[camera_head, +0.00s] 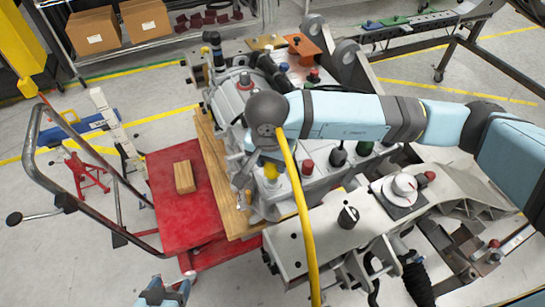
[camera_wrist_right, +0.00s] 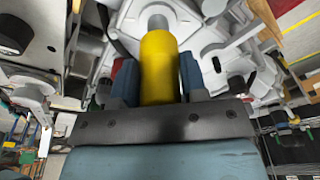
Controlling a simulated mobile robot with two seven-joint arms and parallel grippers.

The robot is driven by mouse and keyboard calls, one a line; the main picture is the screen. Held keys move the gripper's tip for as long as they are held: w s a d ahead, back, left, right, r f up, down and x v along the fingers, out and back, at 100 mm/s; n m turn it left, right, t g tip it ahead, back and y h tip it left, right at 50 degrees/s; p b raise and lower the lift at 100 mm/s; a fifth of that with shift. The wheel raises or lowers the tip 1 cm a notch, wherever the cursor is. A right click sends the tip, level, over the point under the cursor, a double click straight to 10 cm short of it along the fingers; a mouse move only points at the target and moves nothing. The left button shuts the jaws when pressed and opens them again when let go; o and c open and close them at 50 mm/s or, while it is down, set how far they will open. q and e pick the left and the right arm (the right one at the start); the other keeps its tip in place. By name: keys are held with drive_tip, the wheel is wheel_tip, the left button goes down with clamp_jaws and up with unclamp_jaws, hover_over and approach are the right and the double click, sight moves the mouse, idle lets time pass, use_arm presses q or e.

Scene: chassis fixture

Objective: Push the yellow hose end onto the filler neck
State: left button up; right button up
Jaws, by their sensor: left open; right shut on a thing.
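The yellow hose end (camera_wrist_right: 158,88) stands between the two blue fingers of my right gripper (camera_wrist_right: 158,62), which is shut on it. A grey cylinder, seemingly the filler neck (camera_wrist_right: 157,22), shows just beyond the hose end and in line with it; I cannot tell whether the neck is inside it. The yellow hose (camera_head: 304,215) runs from the wrist down to the bottom edge. My left gripper (camera_head: 160,291) is open and empty at the bottom left, partly cut off.
A grey machine casing (camera_head: 315,170) lies under my right arm. A red cart (camera_head: 165,220) with a wooden block (camera_head: 184,177) and a bent metal handle (camera_head: 40,165) stands to the left. A black knob (camera_head: 348,216) and a white dial (camera_head: 403,188) rise from the front beam.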

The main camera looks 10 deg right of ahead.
drive_tip(key=shift+f+b, duration=0.1)
drive_tip(key=shift+b, duration=0.2)
idle(0.4)
drive_tip(key=shift+b, duration=0.5)
drive_tip(key=shift+b, duration=0.45)
idle(0.5)
drive_tip(key=shift+f+b, duration=0.25)
drive_tip(key=shift+b, duration=0.05)
drive_tip(key=shift+f+b, duration=0.9)
drive_tip(key=shift+b, duration=0.05)
